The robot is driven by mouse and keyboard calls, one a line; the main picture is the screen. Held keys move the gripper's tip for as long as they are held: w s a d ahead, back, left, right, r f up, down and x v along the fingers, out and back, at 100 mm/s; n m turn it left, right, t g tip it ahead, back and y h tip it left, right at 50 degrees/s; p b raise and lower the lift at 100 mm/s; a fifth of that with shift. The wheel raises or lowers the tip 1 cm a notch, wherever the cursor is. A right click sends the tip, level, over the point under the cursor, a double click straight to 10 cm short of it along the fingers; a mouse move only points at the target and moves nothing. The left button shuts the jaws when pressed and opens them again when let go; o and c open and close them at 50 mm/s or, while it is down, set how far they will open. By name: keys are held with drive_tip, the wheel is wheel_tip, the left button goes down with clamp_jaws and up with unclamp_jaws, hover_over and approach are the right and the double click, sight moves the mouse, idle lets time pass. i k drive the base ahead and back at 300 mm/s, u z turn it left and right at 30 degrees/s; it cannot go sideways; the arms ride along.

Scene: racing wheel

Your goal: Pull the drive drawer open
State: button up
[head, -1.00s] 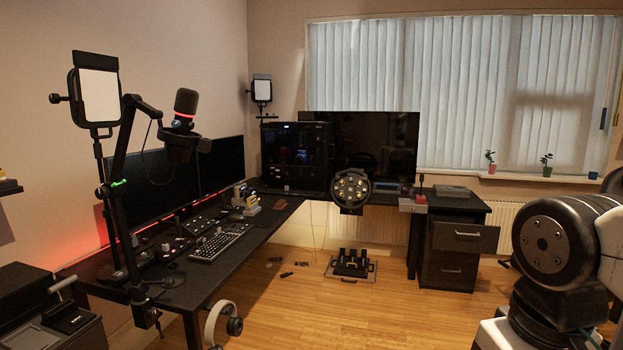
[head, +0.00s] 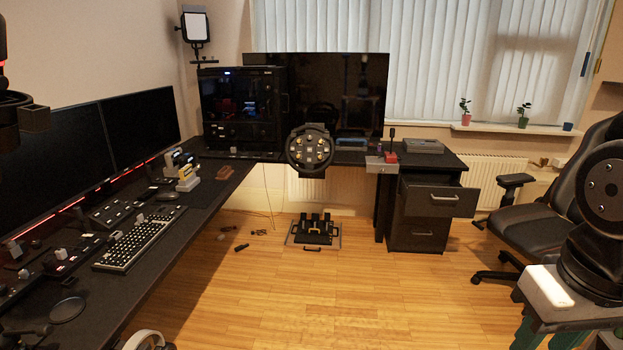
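A black drawer cabinet (head: 400,236) stands under the right end of the desk. Its upper drawer (head: 438,202) has a silver bar handle (head: 444,197), and its front stands out from the cabinet, so it is partly open. The lower drawer (head: 415,235) looks shut. I cannot read any label that tells which one is the drive drawer.
A black office chair (head: 545,225) stands right of the cabinet. The steering wheel (head: 309,150) is at the desk's edge, with pedals (head: 313,230) on the floor below. A long desk (head: 165,240) runs along the left. The wooden floor (head: 350,300) in front is mostly clear.

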sight(268, 129)
drive_tip(key=z, duration=0.25)
drive_tip(key=i, duration=1.95)
drive_tip(key=u, duration=0.55)
drive_tip(key=i, duration=1.95)
drive_tip(key=u, duration=1.05)
drive_tip(key=i, duration=0.55)
drive_tip(key=u, duration=0.2)
